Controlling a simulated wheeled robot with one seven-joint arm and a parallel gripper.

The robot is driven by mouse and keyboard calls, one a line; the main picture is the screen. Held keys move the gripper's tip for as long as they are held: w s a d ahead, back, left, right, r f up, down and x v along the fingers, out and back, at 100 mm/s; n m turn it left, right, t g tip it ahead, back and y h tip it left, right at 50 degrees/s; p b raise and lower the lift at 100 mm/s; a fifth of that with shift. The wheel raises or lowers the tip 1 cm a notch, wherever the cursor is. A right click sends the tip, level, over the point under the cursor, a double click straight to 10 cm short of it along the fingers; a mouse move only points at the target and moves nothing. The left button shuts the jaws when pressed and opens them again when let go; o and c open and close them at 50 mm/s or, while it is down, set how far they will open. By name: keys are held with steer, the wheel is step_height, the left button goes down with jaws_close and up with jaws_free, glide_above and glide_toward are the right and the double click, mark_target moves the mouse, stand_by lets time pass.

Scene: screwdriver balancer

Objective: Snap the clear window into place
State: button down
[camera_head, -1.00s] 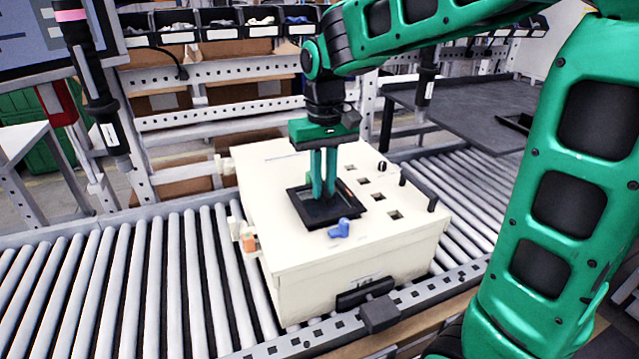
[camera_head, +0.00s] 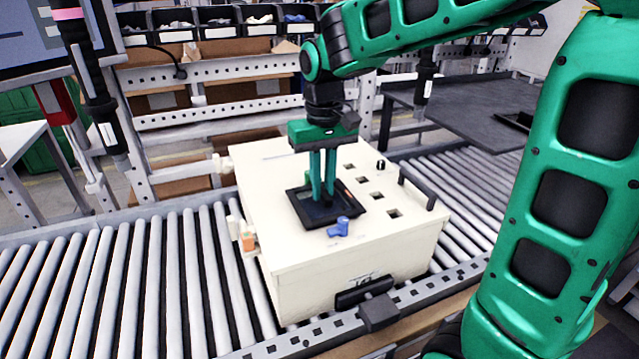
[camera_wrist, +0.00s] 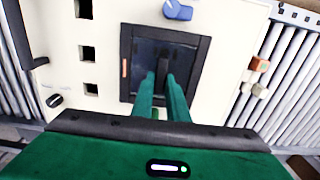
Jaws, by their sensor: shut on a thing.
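A cream box (camera_head: 290,255) sits on the roller conveyor. On its top is a black square frame (camera_head: 309,222) with a dark, glassy area inside; it also shows in the wrist view (camera_wrist: 126,60). The clear window (camera_wrist: 150,54) appears to lie within the frame, though its edges are hard to make out. My gripper (camera_head: 322,198) points straight down over the frame. In the wrist view its green fingers (camera_wrist: 165,85) are close together on a small dark piece at the window, probably a grip of it. Whether the window is fully seated cannot be told.
A blue knob (camera_head: 340,226) stands in front of the frame. Square holes (camera_head: 363,180) and a black handle (camera_head: 418,187) lie to its right. An orange button (camera_head: 249,243) is on the box's left side. Rollers (camera_head: 130,285) are free at left.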

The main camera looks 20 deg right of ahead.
steer(key=shift+f, duration=0.55)
stand_by(1.4)
steer(key=c, duration=1.7)
jaws_free()
steer(key=shift+o, duration=0.2)
step_height(320, 180, up, 11)
steer(key=shift+f, duration=0.15)
steer(key=shift+w, duration=0.1)
steer(key=s+d+f+m, duration=0.2)
steer(key=s+d+f, duration=0.2)
steer(key=s, duration=0.4)
steer(key=s+d+f+m, duration=0.2)
steer(key=s+d+f, duration=0.3)
steer(key=s+d, duration=0.2)
steer(key=s+d+f+m, duration=0.2)
steer(key=s+d+f, duration=0.3)
steer(key=s, duration=0.4)
steer(key=shift+s+d, duration=0.15)
steer(key=shift+d, duration=0.4)
